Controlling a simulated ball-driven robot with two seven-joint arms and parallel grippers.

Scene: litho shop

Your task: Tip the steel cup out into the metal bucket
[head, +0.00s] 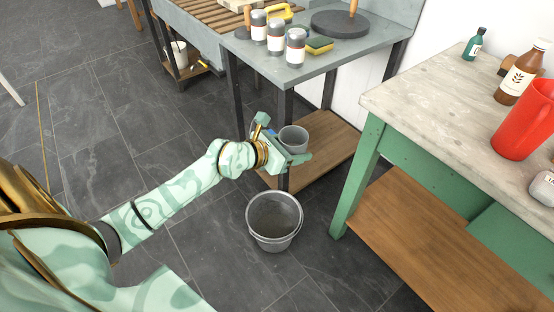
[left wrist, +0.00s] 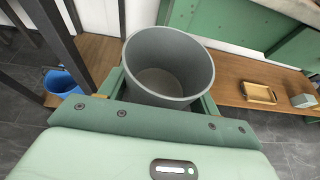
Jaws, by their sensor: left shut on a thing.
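My left gripper (head: 297,157) is shut on the steel cup (head: 293,138), a plain grey cup. The cup is upright, held in the air above and slightly right of the metal bucket (head: 274,239). In the left wrist view the cup (left wrist: 168,66) sits between the two fingers of the left gripper (left wrist: 163,95), and I look into its grey inside; I cannot make out any contents. The bucket stands on the dark tiled floor, open at the top. Its inside looks grey, and I cannot tell what is in it. My right gripper is in neither view.
A grey-topped table (head: 283,72) with several labelled cans and a sponge (head: 320,45) stands behind the cup. A green bench (head: 405,93) at right carries a red jug (head: 525,120) and bottles. A blue bucket (left wrist: 62,82) is at left in the wrist view. Floor around the metal bucket is clear.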

